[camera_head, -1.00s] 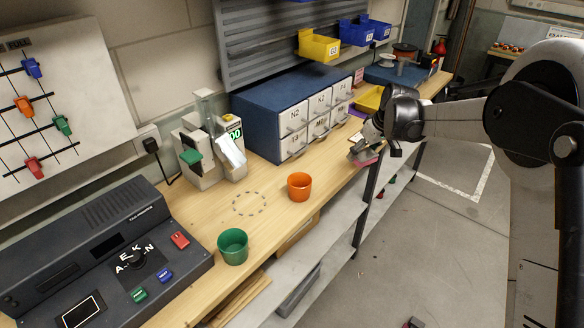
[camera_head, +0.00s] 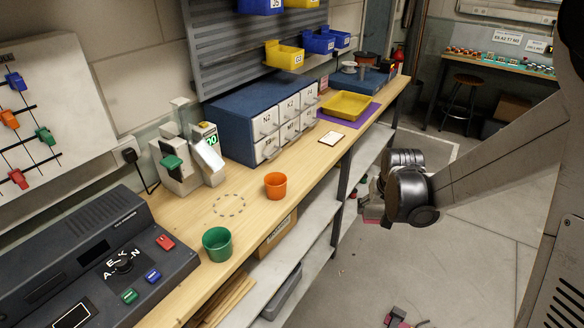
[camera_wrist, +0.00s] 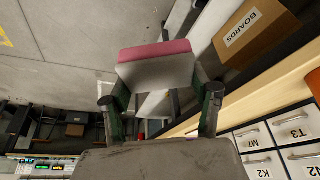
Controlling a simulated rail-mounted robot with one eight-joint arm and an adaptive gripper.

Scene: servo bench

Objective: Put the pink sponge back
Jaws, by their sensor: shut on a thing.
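The pink sponge (camera_wrist: 155,65) shows in the wrist view as a block with a pink edge and a grey broad face. My gripper (camera_wrist: 158,85) is shut on it, one finger at each side. In the head view the sponge (camera_head: 373,213) is a small pink patch below my gripper (camera_head: 375,203), mostly hidden by the wrist. Both are in front of the bench edge, over the aisle, apart from the shelves.
The wooden bench (camera_head: 230,190) carries an orange cup (camera_head: 275,185), a green cup (camera_head: 217,243), a drawer cabinet (camera_head: 240,125) and a yellow tray (camera_head: 346,105) on a purple mat. Shelves (camera_head: 305,230) lie below. A cardboard box (camera_wrist: 253,32) labelled BOARDS sits there.

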